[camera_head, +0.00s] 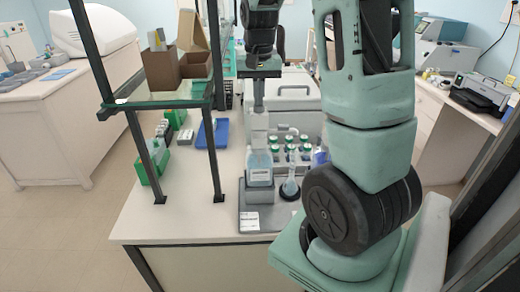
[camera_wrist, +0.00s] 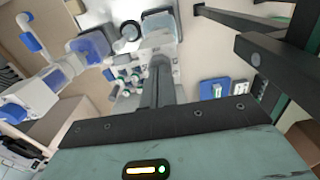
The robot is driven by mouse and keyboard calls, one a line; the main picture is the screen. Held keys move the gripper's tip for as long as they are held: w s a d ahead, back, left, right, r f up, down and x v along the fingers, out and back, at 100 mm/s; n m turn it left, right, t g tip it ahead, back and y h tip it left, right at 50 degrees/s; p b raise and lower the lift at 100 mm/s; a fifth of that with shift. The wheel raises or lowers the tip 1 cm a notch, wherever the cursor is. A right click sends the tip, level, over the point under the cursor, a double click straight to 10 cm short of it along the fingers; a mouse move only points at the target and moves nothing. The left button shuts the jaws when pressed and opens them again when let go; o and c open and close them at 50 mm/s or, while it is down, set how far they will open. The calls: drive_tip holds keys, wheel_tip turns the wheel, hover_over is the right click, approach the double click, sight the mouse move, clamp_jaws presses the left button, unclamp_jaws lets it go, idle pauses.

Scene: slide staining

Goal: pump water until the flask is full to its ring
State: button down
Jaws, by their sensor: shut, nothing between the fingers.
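A clear dispenser bottle (camera_head: 259,168) with pale blue liquid stands upright on a grey stand (camera_head: 252,218) near the bench's front edge. A small flask (camera_head: 290,187) stands just right of it with blue liquid in its bulb. Its ring and the exact level are too small to tell. My gripper (camera_head: 259,108) is shut and empty, pointing down right above the bottle's top. I cannot tell whether its fingertips touch the pump head. In the wrist view the shut fingers (camera_wrist: 158,85) point toward the bottle (camera_wrist: 158,24), and the flask (camera_wrist: 129,32) is beside it.
Several green-capped bottles (camera_head: 290,150) stand behind the flask. A dark-framed glass shelf (camera_head: 160,101) with cardboard boxes (camera_head: 162,70) rises to the left. A blue tray (camera_head: 212,134) and green racks (camera_head: 150,170) lie beneath and behind it. The bench front left is bare.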

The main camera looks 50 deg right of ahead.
drive_tip(key=shift+r+p, duration=2.45)
drive_tip(key=shift+r, duration=0.45)
drive_tip(key=shift+f, duration=0.15)
drive_tip(key=shift+f+b, duration=1.95)
drive_tip(key=shift+f, duration=0.95)
drive_tip(key=shift+r+p, duration=2.5)
drive_tip(key=shift+r, duration=0.5)
drive_tip(key=shift+r, duration=0.1)
